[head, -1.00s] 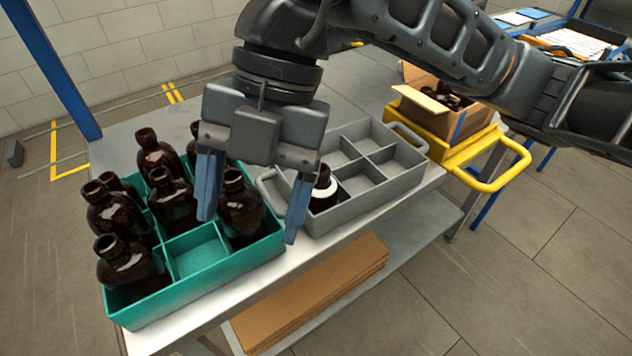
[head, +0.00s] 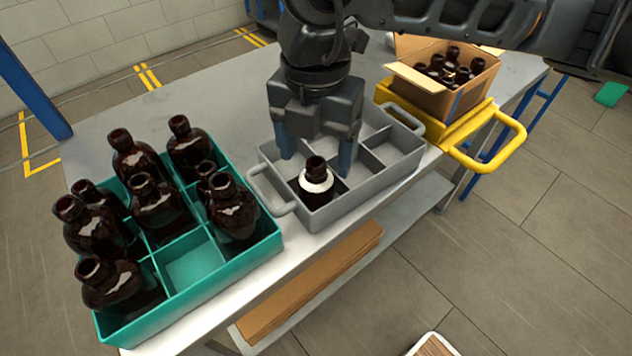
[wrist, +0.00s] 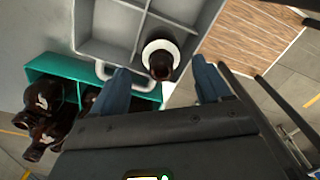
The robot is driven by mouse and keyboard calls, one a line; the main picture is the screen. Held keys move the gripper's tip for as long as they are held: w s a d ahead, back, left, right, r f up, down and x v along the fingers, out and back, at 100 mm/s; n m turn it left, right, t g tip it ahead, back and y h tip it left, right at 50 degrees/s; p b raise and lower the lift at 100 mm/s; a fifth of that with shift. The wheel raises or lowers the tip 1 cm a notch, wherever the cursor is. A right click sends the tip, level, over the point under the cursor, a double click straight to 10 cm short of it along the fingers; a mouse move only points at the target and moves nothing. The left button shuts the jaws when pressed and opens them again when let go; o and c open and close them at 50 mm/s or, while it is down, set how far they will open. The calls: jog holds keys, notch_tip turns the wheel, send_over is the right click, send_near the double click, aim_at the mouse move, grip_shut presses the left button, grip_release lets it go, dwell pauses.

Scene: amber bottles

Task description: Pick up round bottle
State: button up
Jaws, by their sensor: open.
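A dark amber bottle (head: 316,188) with a white collar round its neck stands upright in the front-left compartment of the grey crate (head: 336,213). It is the only bottle in that crate. My gripper (head: 315,150) is open and points down over the crate, its blue fingers apart on either side above the bottle's neck. In the wrist view, the bottle's mouth (wrist: 162,65) shows between and just beyond the fingertips. Several amber bottles (head: 155,205) stand in the teal crate (head: 195,300) at the left, which has an empty front compartment.
A cardboard box (head: 428,97) of small dark bottles sits on a yellow carrier (head: 465,150) at the back right. The grey crate's raised handle (head: 268,190) lies between the two crates. The table (head: 95,140) is bare behind the teal crate. Cardboard sheets (head: 310,285) lie on the lower shelf.

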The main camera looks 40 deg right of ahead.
aim_at(317, 162)
jog(key=shift+f, duration=1.4)
jog(key=shift+c, duration=0.2)
jog(key=shift+s, duration=0.15)
grip_shut()
jog(key=shift+f, duration=0.1)
